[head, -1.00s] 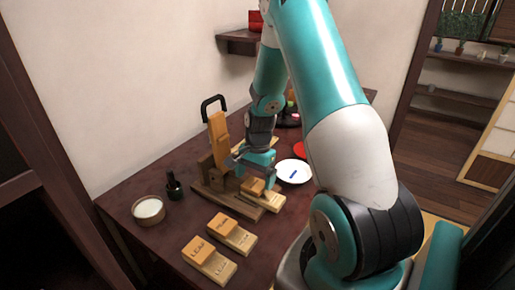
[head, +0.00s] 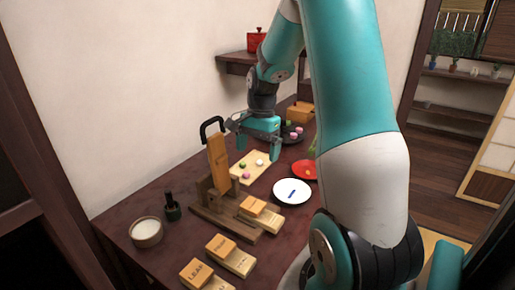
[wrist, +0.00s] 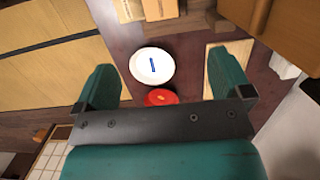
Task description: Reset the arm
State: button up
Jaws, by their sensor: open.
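My gripper (wrist: 165,85) is open and empty. My arm rises from the lower right and bends down to the table.
The table (head: 150,205) holds a wooden stand (head: 214,203) with an upright block and black handle, a white plate (head: 292,182), a red plate (head: 301,168), a light board (head: 238,173), a small bowl (head: 146,226), a dark bottle (head: 171,213) and labelled wooden boxes (head: 222,250). A red pot (head: 256,41) sits on a wall shelf.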

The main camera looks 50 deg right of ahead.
dwell(0.3)
jog(key=s+a+r+n+p, duration=0.15)
jog(key=a+r+n, duration=0.4)
jog(key=a, duration=0.55)
jog(key=s+a+r+n+p, duration=0.15)
jog(key=a+r+n, duration=0.25)
jog(key=a+n, duration=0.5)
jog(key=s+a+r+n+y, duration=0.2)
jog(key=s+a+r+n, duration=0.1)
jog(key=s+a+n, duration=0.6)
jog(key=s+a, duration=0.4)
jog(key=a, duration=0.1)
jog(key=shift+r+p, duration=0.15)
jog(key=shift+p, duration=0.25)
jog(key=shift+s, duration=0.1)
